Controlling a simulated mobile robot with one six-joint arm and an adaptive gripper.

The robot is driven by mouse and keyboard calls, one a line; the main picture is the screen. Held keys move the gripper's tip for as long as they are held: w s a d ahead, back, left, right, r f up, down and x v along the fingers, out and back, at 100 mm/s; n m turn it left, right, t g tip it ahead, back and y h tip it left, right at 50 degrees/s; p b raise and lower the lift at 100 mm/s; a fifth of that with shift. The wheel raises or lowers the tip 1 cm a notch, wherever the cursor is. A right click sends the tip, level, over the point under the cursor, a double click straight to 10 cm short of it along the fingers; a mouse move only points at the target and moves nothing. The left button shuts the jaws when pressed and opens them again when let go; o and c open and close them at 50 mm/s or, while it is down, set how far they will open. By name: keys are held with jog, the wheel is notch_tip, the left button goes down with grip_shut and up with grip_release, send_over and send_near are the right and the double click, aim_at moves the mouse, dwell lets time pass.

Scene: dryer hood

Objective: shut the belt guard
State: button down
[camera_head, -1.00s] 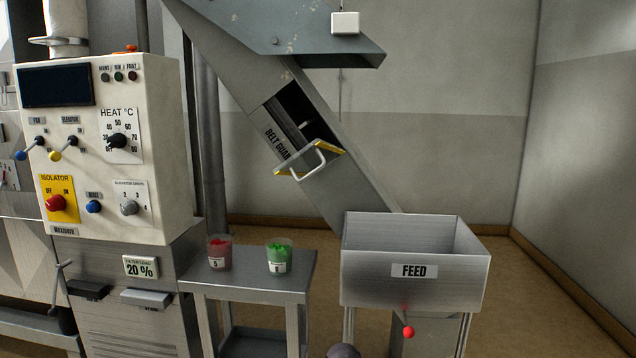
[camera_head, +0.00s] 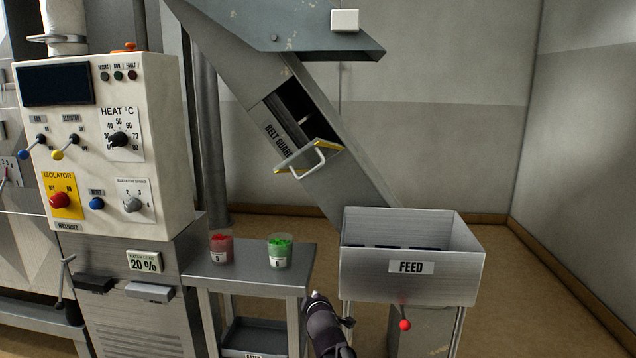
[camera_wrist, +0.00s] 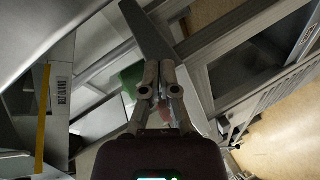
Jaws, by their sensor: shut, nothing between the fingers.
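The belt guard (camera_head: 312,170) is a grey panel with a yellow-marked edge and a pale bent handle (camera_head: 306,160), on the sloping elevator chute. It stands open: a dark opening (camera_head: 292,108) shows above it. The BELT GUARD label (camera_head: 277,138) is beside the opening. In the wrist view, a panel with a yellow strip (camera_wrist: 43,118) and a partly readable label (camera_wrist: 62,92) shows at the left. My gripper (camera_wrist: 158,68) is shut and empty, apart from that panel. In the head view, a dark part of my arm shows at the bottom, below the guard.
The feed hopper (camera_head: 410,285) stands at right below the chute. A small table (camera_head: 245,283) left of it bears a red-filled cup (camera_head: 221,246) and a green-filled cup (camera_head: 280,251). The control cabinet (camera_head: 150,190) is at left. Open floor lies right of the hopper.

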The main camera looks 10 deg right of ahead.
notch_tip(320, 180, up, 17)
jog(key=w+n+t+y+p, duration=0.25)
jog(key=n+t+y, duration=0.55)
jog(key=n, duration=0.6)
jog(key=s+d+r+n+t+y+p, duration=0.1)
jog(key=s+d+r+n+y, duration=0.4)
jog(key=n, duration=0.4)
jog(key=shift+s+d+r+y+p, duration=0.35)
jog(key=shift+d+r+y, duration=0.25)
jog(key=shift+d, duration=0.1)
jog(key=shift+w+a, duration=0.1)
jog(key=shift+w, duration=0.1)
jog(key=p+x, duration=0.9)
jog(key=x, duration=0.4)
jog(key=shift+w+r+p, duration=0.2)
jog(key=shift+r+p, duration=0.15)
jog(key=shift+p, duration=0.05)
